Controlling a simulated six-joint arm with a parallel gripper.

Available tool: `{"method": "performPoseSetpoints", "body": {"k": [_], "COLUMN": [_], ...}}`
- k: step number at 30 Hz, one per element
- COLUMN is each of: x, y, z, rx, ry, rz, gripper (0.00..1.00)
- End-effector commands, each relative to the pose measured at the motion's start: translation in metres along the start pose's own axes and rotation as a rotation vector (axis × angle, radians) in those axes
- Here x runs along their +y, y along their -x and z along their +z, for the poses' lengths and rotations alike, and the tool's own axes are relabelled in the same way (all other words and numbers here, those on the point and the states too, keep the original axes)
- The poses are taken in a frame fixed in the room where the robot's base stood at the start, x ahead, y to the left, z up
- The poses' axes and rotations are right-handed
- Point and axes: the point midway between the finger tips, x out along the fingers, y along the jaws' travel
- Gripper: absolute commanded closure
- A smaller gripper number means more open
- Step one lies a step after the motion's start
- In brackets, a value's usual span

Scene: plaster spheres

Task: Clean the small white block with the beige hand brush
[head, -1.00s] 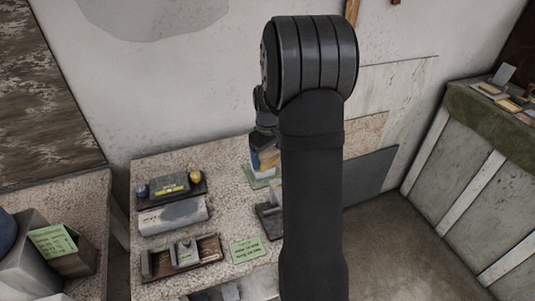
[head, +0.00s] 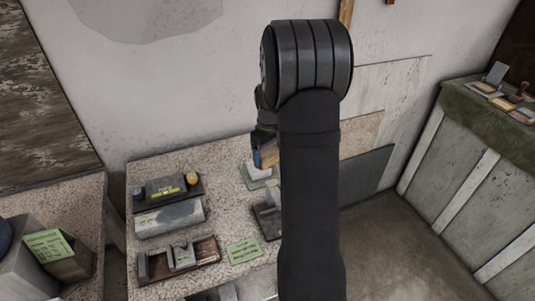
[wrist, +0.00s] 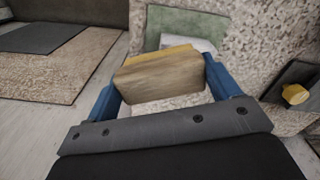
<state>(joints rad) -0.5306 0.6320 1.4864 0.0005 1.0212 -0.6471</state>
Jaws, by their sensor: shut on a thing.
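My gripper (head: 263,154) is shut on the beige hand brush (head: 268,158) above the back right of the table, partly hidden by my arm in the head view. In the wrist view the brush (wrist: 158,80) sits between the blue fingers of my gripper (wrist: 163,84), with a yellowish strip along its far edge. The small white block (head: 255,170) rests on a green pad (head: 264,183), just below and left of the brush. In the wrist view the block (wrist: 190,42) shows partly behind the brush, which seems apart from it; contact cannot be told.
A black rack (head: 156,202) with a gold ball stands at the back left, behind a pale slab (head: 172,218). A wooden tray (head: 205,250) holds grey pieces. A green card (head: 243,251) lies in front. A dark grey item (head: 268,220) is partly hidden by my arm.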

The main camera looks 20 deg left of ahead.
Motion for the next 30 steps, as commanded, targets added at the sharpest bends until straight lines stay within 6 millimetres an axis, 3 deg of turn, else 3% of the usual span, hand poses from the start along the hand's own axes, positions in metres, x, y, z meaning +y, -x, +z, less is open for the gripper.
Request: {"method": "performPoseSetpoints", "body": {"k": [30], "x": [-0.045], "y": [0.0], "z": [0.0], "rx": [0.0], "ry": [0.001], "rz": [0.0], "gripper": [0.37]}}
